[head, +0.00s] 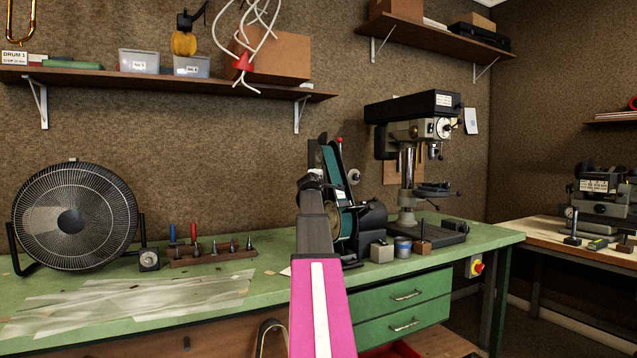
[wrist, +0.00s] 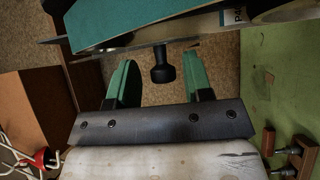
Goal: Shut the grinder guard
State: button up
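The belt grinder (head: 344,188), with a teal belt, stands on the green bench in the middle of the head view, partly hidden behind my arm. In the wrist view its teal belt (wrist: 150,20) and a thin metal plate edge run across the top. A black knob (wrist: 162,74) shows between the two green fingers of my gripper (wrist: 158,62). The fingers are apart, with gaps on both sides of the knob. I cannot tell how deep the knob sits between them. Which part is the guard, and how far it stands open, is not clear.
A drill press (head: 408,130) stands right of the grinder, with small tins and blocks in front. A fan (head: 75,215) and a wooden tool rack (head: 212,255) are to the left. A shelf (head: 150,83) hangs above. White cables (head: 250,35) dangle near it.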

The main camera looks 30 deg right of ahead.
jog(key=shift+s+d+f, duration=0.1)
jog(key=shift+s+d, duration=0.05)
jog(key=shift+d, duration=0.15)
jog(key=v, duration=1.1)
jog(key=shift+a, duration=0.15)
